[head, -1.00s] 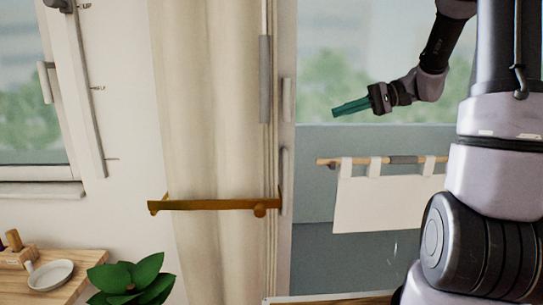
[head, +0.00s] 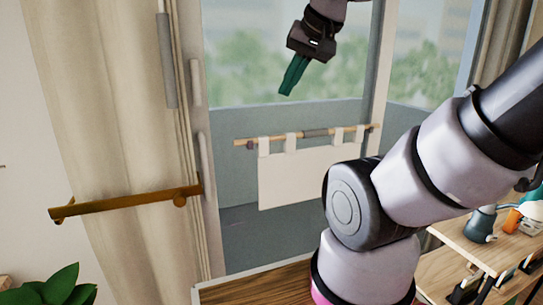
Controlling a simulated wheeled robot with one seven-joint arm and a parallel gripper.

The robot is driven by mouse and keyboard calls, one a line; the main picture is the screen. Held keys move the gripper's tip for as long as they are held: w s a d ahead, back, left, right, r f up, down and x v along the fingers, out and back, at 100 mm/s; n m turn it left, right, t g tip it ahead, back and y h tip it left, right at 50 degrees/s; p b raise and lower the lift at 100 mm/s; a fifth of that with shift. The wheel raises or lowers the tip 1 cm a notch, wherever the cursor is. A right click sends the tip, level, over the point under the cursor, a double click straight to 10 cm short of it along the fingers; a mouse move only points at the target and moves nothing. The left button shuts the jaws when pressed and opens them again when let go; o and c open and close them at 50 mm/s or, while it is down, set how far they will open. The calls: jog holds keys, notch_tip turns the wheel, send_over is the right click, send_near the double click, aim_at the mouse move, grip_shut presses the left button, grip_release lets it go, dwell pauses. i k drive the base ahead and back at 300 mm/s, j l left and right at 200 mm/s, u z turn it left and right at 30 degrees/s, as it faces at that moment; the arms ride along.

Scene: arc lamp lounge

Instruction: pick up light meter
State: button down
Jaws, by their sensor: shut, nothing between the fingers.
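My gripper (head: 286,90) shows at the upper middle of the head view. Its teal fingers are shut, point downward and hold nothing. It is in the air in front of the window, well above the wooden surface at the bottom. I cannot make out a light meter in this view. Small items on the shelf at the right are partly cut off by the frame edge and too small to tell.
A wooden shelf unit (head: 452,238) stands at the right, with a dark grey-blue object (head: 480,226) on top. A wooden surface (head: 255,287) lies at the bottom. A curtain (head: 110,140) with a brass bar (head: 120,204), a white hanging cloth (head: 300,176) and a plant (head: 50,290) also show.

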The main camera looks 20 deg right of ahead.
aim_at(515, 218)
jog(key=z, duration=2.4)
